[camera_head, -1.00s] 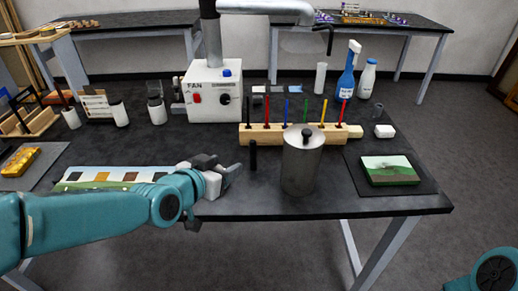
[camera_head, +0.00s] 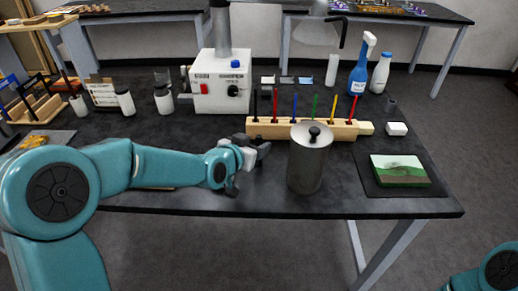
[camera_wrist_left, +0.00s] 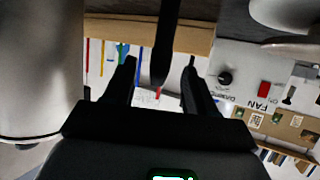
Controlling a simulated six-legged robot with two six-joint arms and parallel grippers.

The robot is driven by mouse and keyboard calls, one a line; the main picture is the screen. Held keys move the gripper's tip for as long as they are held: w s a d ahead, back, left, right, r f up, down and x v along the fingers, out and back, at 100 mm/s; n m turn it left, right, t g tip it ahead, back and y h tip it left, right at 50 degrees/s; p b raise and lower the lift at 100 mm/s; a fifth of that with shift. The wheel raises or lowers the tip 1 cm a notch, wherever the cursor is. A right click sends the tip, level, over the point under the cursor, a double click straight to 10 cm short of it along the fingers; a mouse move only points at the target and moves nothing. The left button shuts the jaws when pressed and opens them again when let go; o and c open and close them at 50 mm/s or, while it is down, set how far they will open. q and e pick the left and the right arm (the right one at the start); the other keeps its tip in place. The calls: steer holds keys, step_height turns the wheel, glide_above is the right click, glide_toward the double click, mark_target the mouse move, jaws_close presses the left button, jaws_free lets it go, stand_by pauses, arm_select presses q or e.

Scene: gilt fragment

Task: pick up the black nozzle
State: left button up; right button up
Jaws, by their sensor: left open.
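The black nozzle (camera_wrist_left: 161,45) is a slim dark upright piece on the near side of the wooden rack. In the left wrist view, which shows the scene upside down, it lies between the two fingers of my left gripper (camera_wrist_left: 160,70). The fingers are open, one on each side of it, with gaps showing. In the head view my left gripper (camera_head: 260,151) is just left of the metal canister, and the nozzle cannot be told apart from the dark fingers there. My right gripper is out of view.
A lidded metal canister (camera_head: 308,160) stands close to the right of my left gripper. Behind is a wooden rack (camera_head: 280,130) with several coloured sticks. A white FAN box (camera_head: 219,90) stands further back. A green picture block (camera_head: 399,172) lies on a dark mat at right.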

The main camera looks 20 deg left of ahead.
mark_target(262, 143)
arm_select(q)
steer(key=x, duration=0.5)
steer(key=shift+f+p, duration=0.3)
steer(key=shift+p, duration=0.1)
steer(key=shift+s, duration=0.1)
steer(key=c, duration=1)
steer(key=shift+c, duration=0.2)
